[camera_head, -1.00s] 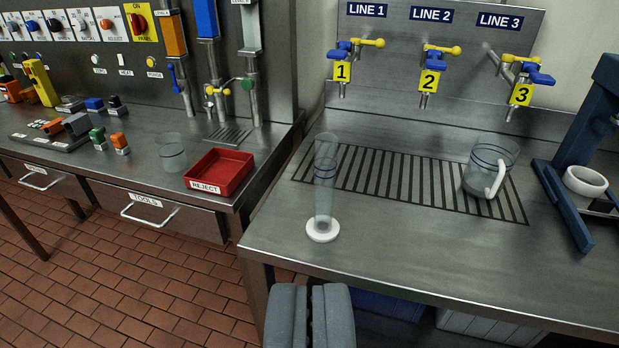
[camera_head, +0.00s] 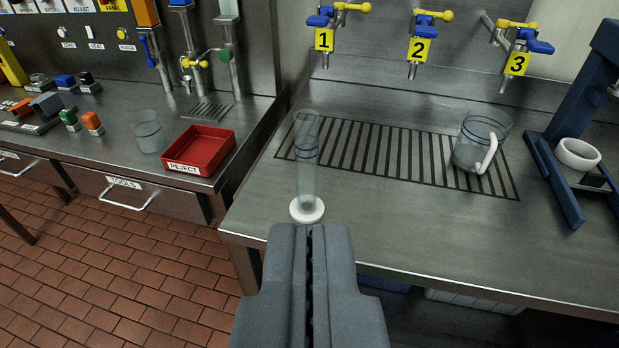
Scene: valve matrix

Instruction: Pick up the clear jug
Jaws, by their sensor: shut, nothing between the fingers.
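The clear jug (camera_head: 470,151) stands upright at the right end of the slotted drain grate, below the line 3 valve. Its white handle (camera_head: 487,154) faces the front right. My gripper (camera_head: 311,228) is shut and empty. It is at the bottom middle of the view, to the left of the jug and nearer to me, apart from it. The gripper tips appear just in front of the white base of a clear tall cylinder (camera_head: 306,165); I cannot tell the exact gap.
Taps on the back panel overhang the grate (camera_head: 390,150). A blue press stand (camera_head: 560,170) with a white cup (camera_head: 577,158) is right of the jug. A red reject tray (camera_head: 200,150) and a clear beaker (camera_head: 148,136) are on the left bench. The counter before the jug is clear.

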